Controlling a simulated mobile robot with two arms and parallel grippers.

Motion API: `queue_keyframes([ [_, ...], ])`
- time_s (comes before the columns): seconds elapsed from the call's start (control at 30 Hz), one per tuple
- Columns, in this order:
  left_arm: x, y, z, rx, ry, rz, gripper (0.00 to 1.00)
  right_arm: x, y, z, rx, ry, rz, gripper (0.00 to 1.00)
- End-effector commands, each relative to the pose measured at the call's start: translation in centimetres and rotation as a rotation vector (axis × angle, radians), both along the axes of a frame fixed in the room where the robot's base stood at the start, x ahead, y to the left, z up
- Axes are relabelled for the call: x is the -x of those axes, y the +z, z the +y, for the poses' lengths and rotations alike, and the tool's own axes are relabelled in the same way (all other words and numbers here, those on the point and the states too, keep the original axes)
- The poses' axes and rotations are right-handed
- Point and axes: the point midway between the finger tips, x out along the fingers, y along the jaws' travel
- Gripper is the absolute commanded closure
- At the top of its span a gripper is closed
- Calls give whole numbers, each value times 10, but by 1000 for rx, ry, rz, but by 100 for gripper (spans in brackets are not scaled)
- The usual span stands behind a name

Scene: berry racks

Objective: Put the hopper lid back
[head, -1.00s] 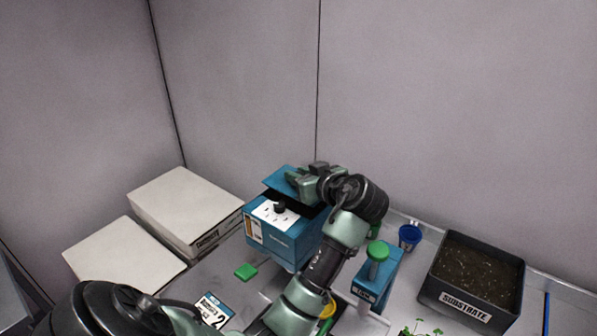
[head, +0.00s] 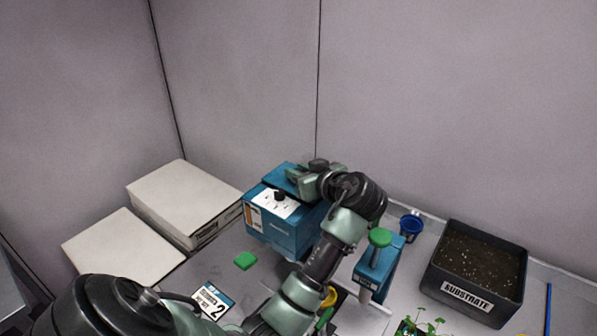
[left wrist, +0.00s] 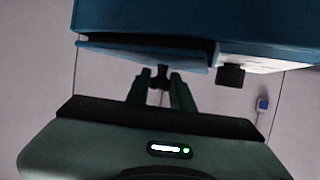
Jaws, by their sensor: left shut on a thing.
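The hopper is a blue box (head: 270,232) with a white control panel and black knob (head: 279,195), left of the middle in the head view. Its blue lid (head: 279,173) lies low over the back part of the box top, close to level. My left gripper (head: 294,174) is shut on the lid's right side. In the left wrist view the fingers (left wrist: 161,76) meet at the lid's edge (left wrist: 140,57), with the hopper box (left wrist: 200,18) above in the picture. I cannot tell whether the lid rests fully on the hopper. My right gripper is out of view.
White boxes (head: 183,200) stand left of the hopper. A green block (head: 245,260) and a label card (head: 212,300) lie in front.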

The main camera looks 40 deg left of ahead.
Motion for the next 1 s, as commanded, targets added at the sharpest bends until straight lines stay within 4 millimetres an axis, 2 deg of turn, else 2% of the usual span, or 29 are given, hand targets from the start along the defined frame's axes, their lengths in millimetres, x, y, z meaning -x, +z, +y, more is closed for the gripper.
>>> queue_keyframes([
  [0.27, 0, -6, 0, -1, 0, 0, 100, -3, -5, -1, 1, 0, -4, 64],
  [0.3, 0, -6, 0, -1, 0, 0, 75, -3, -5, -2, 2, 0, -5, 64],
  [0.4, 0, -6, 0, 0, 0, 0, 52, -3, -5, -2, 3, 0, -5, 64],
  [0.77, 0, -4, 0, 0, 0, -1, 52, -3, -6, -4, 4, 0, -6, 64],
  [0.87, -1, 6, 0, 1, 1, -5, 52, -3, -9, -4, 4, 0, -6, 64],
  [1.0, -1, 32, 0, 3, 0, -9, 52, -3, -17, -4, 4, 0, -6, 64],
])
